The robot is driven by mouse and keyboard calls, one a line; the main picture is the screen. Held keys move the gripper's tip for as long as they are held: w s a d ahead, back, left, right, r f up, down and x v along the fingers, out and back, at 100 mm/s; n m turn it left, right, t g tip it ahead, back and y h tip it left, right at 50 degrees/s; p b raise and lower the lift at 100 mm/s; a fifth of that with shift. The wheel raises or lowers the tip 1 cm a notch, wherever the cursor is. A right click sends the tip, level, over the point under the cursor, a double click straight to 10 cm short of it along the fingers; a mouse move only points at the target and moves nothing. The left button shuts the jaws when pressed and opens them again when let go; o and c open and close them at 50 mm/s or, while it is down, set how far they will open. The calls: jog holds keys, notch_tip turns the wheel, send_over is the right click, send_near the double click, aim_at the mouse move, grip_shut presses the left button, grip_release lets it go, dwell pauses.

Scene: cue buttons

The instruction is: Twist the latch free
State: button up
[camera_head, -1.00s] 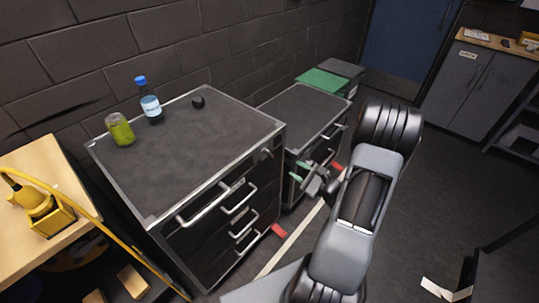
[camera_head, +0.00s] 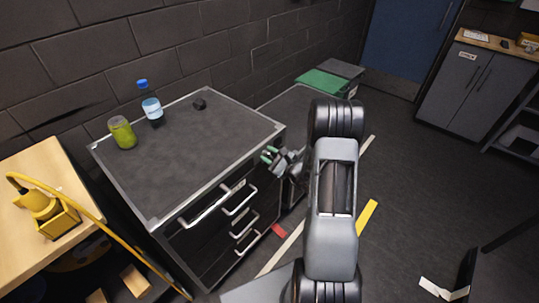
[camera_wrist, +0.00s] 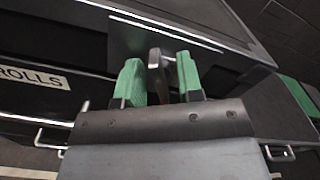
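The latch (camera_wrist: 155,60) is a small grey-brown handle on the front of the dark tool cabinet (camera_head: 190,150), near its upper right corner. In the wrist view it stands upright between the two green fingertips of my gripper (camera_wrist: 159,78). The fingers are apart, with a visible gap between the left finger and the latch; the right finger is very close to it, and I cannot tell whether they touch. In the head view my gripper (camera_head: 268,155) is at the cabinet's right front corner and hides the latch.
A green can (camera_head: 122,132), a blue-capped bottle (camera_head: 152,108) and a small black object (camera_head: 200,103) stand on the cabinet top. Drawer handles (camera_head: 240,198) project from its front. A second, lower cabinet (camera_head: 290,105) stands behind. The floor to the right is mostly open.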

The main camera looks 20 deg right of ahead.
grip_shut()
dwell(0.3)
jog(key=shift+m, duration=0.3)
jog(key=shift+d+m, duration=0.1)
jog(key=shift+m, duration=2.4)
jog(key=shift+w, duration=0.1)
grip_release()
